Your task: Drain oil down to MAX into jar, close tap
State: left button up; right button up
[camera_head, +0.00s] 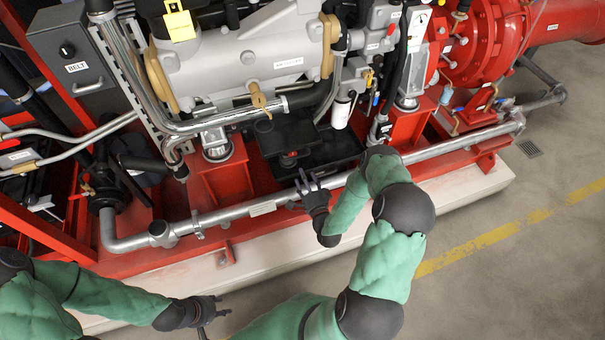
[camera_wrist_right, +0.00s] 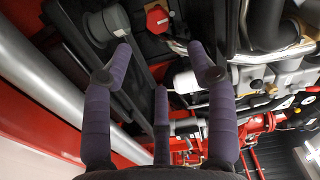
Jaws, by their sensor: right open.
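My right gripper (camera_head: 310,184) is open and empty in the head view, over the long grey pipe in front of the engine's dark sump (camera_head: 318,150). In the right wrist view its fingers (camera_wrist_right: 165,70) are spread with nothing between them. Beyond the fingertips are a red hexagonal cap (camera_wrist_right: 157,18) and a grey round fitting (camera_wrist_right: 108,24), both apart from the fingers. A small red part (camera_head: 290,155) shows at the sump in the head view. I cannot make out a jar or tell which part is the tap. My left gripper (camera_head: 215,318) is empty, fingers apart, beside the plinth.
The grey pipe (camera_head: 400,157) runs along the front of the red frame (camera_head: 215,180). A pale plinth (camera_head: 455,197) lies below it. A white cylinder (camera_head: 341,113) hangs right of the sump. The floor (camera_head: 520,270) at the right is clear.

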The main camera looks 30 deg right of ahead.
aim_at(293, 155)
dwell(0.3)
jog(key=w+n, duration=0.3)
jog(key=n, duration=0.1)
jog(key=w+d+n, duration=0.1)
jog(key=w+n, duration=0.3)
jog(key=w+d+n, duration=0.1)
jog(key=w+n, duration=0.3)
jog(key=n, duration=0.1)
jog(key=shift+f, duration=0.2)
jog(key=shift+w+d, duration=0.2)
jog(key=shift+w, duration=0.3)
jog(key=shift+r, duration=0.1)
jog(key=c, duration=1.2)
